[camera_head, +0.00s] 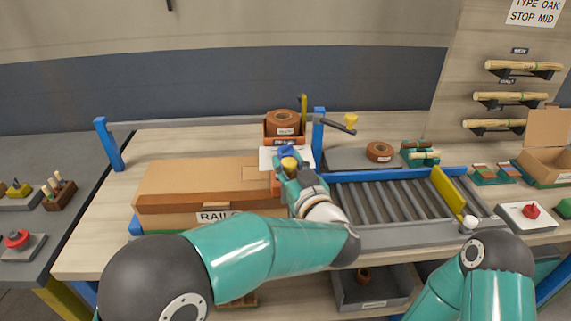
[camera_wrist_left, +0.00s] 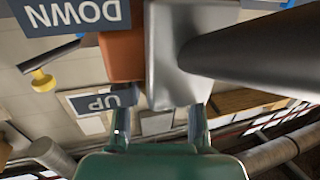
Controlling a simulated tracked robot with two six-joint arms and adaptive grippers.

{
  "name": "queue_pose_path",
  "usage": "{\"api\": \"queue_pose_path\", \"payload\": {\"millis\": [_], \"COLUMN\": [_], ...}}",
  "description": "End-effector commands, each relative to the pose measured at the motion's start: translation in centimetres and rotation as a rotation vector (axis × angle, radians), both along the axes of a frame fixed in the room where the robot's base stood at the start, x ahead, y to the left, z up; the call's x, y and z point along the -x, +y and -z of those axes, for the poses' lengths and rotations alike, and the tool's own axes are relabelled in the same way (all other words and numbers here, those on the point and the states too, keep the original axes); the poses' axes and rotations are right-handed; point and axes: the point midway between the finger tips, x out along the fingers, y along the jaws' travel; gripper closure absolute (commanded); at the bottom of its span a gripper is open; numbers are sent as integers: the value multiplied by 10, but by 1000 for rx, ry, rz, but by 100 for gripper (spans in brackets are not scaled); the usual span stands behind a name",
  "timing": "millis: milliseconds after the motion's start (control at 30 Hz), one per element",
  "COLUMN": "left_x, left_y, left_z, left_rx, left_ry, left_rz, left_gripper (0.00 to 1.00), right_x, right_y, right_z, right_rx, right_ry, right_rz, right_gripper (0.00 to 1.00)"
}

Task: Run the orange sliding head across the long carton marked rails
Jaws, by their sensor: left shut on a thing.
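The long carton (camera_head: 190,185), marked RAILS, lies closed on the left part of the bench. The orange sliding head (camera_head: 271,140) carries a brown tape roll (camera_head: 284,121) and stands at the carton's right end. My left gripper (camera_head: 288,157) is in front of the head and hides part of it. In the left wrist view, my left gripper (camera_wrist_left: 160,118) is shut on a grey part in front of the orange body (camera_wrist_left: 122,54); DOWN and UP signs show upside down there. My right arm shows at the lower right, but its gripper is not in view.
A roller bed (camera_head: 390,205) lies right of the carton, with a yellow bar (camera_head: 450,190) across its far end. A crank with a yellow knob (camera_head: 351,120) sticks out behind. A loose tape roll (camera_head: 379,151) lies at the back. An open grey bin (camera_head: 375,288) is below.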

Motion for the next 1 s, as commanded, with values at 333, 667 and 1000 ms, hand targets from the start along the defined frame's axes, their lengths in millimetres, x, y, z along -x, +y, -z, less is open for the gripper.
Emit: {"api": "queue_pose_path", "payload": {"millis": [333, 667, 1000], "left_x": [0, 0, 0], "left_y": [-6, -2, -2], "left_z": [-1, -2, -43], "left_rx": [1, 1, 5], "left_ry": [-4, -3, -6], "left_rz": [17, 10, 8], "left_gripper": [40, 37, 37], "right_x": [0, 0, 0], "right_y": [0, 0, 0], "right_z": [0, 0, -1], "right_rx": [0, 0, 0], "right_ry": [0, 0, 0], "right_rz": [0, 0, 0], "right_gripper": [70, 70, 70]}}
